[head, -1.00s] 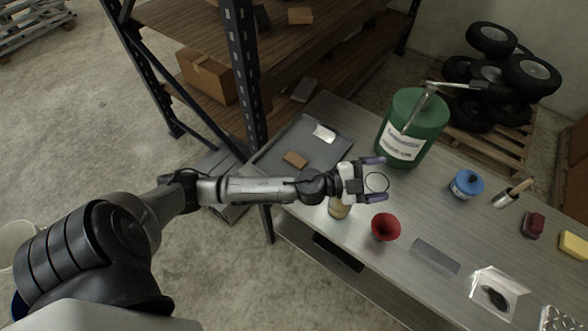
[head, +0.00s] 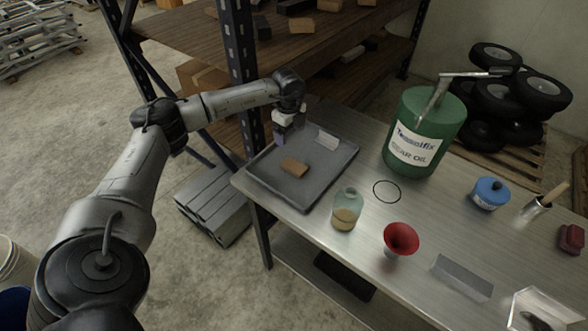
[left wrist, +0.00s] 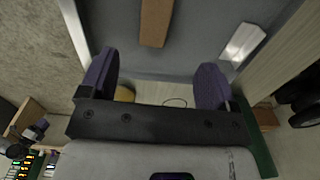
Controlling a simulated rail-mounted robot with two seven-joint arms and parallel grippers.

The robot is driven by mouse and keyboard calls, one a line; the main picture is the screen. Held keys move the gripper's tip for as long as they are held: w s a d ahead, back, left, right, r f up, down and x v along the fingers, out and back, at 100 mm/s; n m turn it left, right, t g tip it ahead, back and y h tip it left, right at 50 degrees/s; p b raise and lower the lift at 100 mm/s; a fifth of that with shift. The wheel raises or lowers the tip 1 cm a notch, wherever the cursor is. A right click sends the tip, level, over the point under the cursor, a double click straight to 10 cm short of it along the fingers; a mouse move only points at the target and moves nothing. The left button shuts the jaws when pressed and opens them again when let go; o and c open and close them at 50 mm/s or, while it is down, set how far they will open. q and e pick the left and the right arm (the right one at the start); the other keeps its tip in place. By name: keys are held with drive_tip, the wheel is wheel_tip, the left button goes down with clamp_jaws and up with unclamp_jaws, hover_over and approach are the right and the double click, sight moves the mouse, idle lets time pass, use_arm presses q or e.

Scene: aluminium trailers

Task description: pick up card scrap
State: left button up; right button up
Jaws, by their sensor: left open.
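The card scrap (head: 294,167) is a small flat brown rectangle lying in the grey tray (head: 308,203) at the table's left end. It also shows at the top of the left wrist view (left wrist: 156,22). My left gripper (head: 281,138) is over the tray's far left part, pointing down, apart from the scrap. In the left wrist view the left gripper (left wrist: 156,80) has its purple fingers spread wide with nothing between them. My right gripper is not in view.
A pale shiny piece (head: 327,140) lies in the tray. A glass jar (head: 346,210), a red funnel (head: 401,239), a black ring (head: 387,192) and a green oil drum (head: 425,135) stand or lie nearby. A shelf post (head: 238,70) rises close beside my left arm.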

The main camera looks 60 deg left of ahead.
use_arm(q)
hover_over(290, 162)
wheel_tip(290, 162, down, 8)
drive_tip(key=shift+a+r+b, duration=0.1)
drive_tip(key=shift+b, duration=0.25)
drive_tip(key=shift+d+f+b, duration=0.2)
drive_tip(key=shift+f+b, duration=0.15)
drive_tip(key=shift+f, duration=2.35)
drive_tip(key=c, duration=1)
drive_tip(key=shift+r, duration=0.1)
